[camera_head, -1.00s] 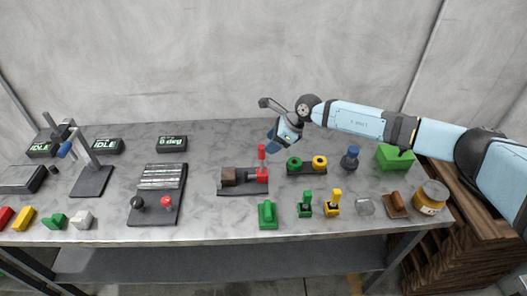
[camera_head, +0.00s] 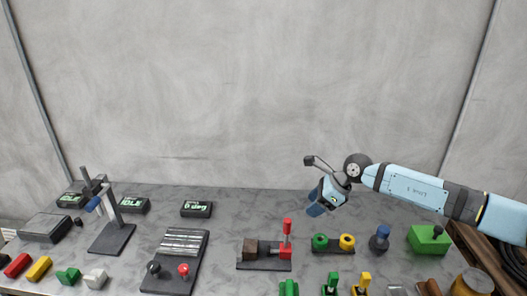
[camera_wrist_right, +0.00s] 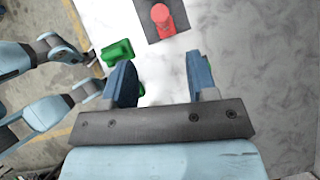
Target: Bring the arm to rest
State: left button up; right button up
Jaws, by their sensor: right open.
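My right arm comes in from the right in the head view. Its gripper (camera_head: 315,208) hangs in the air above the back of the table, fingers tilted down and left. It is behind the red upright handle (camera_head: 287,228) and left of the blue knob (camera_head: 380,238). In the right wrist view the two blue fingers of this gripper (camera_wrist_right: 163,78) stand wide apart with nothing held between them. A red part (camera_wrist_right: 162,18) and a green block (camera_wrist_right: 118,52) lie beyond the fingertips. No left gripper shows in the head view.
The grey table (camera_head: 225,232) carries a dark vise-like fixture (camera_head: 250,250), green and yellow rings (camera_head: 333,243), a green box (camera_head: 428,240), and a stand (camera_head: 112,236) at left. Small displays (camera_head: 196,209) line the back. The air around the gripper is clear up to the wall.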

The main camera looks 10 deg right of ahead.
jog(key=s+a+f+m+t+y, duration=0.25)
jog(key=s+a+m+y, duration=0.25)
jog(key=s+a+m, duration=0.4)
jog(key=s+a+f+m+t+y, duration=0.25)
jog(key=s+a+m+y, duration=0.3)
jog(key=a, duration=0.55)
jog(key=s+d+f+m+t+h, duration=0.1)
jog(key=s+d+f+m+h, duration=0.3)
jog(key=m, duration=0.6)
jog(key=s+d+f+m+t+h+p, duration=0.1)
jog(key=s+d+f+m+h, duration=0.3)
jog(key=s+f+m, duration=0.3)
jog(key=s+d+f+m+h, duration=0.4)
jog(key=s+m, duration=0.5)
jog(key=m, duration=0.5)
notch_tip(320, 180, down, 3)
jog(key=shift+s+d+r+t+h+p, duration=0.2)
jog(key=shift+s+d+t+h+p, duration=0.15)
jog(key=shift+h, duration=0.5)
